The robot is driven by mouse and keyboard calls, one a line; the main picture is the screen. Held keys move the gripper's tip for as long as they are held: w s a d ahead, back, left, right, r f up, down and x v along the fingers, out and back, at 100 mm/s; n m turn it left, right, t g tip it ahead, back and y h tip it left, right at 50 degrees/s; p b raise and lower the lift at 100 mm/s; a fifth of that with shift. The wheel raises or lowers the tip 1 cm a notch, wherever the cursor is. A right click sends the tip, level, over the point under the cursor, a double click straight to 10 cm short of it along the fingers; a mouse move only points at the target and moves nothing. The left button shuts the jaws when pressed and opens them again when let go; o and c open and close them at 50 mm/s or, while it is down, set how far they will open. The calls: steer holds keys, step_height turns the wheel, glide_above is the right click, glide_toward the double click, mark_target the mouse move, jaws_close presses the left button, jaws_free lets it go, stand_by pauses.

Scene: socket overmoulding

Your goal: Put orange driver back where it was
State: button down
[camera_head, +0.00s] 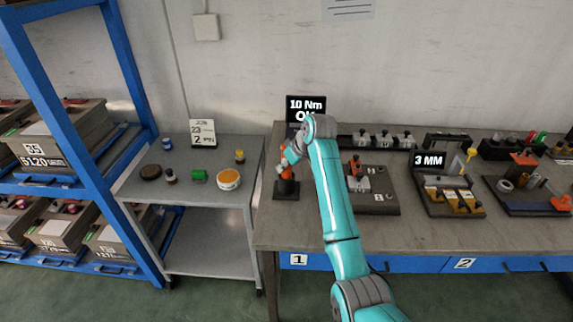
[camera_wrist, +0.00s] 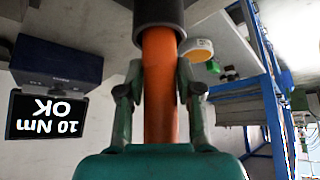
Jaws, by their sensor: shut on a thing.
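The orange driver (camera_wrist: 159,90) stands between the fingers of my gripper (camera_wrist: 160,92) in the wrist view, and the gripper is shut on it. A dark round collar or tip (camera_wrist: 158,14) shows at the top end of the orange part. In the head view the orange driver (camera_head: 288,172) shows below my gripper (camera_head: 289,158), near the left end of the bench. A dark stand (camera_head: 286,190) is directly under it. I cannot tell whether the driver touches the stand or is seated in it.
A display reading "10 Nm OK" (camera_head: 306,106) stands behind my gripper. A fixture plate (camera_head: 378,205) is to the right, beyond my arm. A grey cart (camera_head: 205,155) with small jars and a round tub (camera_head: 228,179) stands left of the bench (camera_head: 300,236).

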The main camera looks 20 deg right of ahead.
steer(key=c, duration=0.8)
jaws_free()
steer(key=shift+o, duration=0.2)
steer(key=v, duration=1.2)
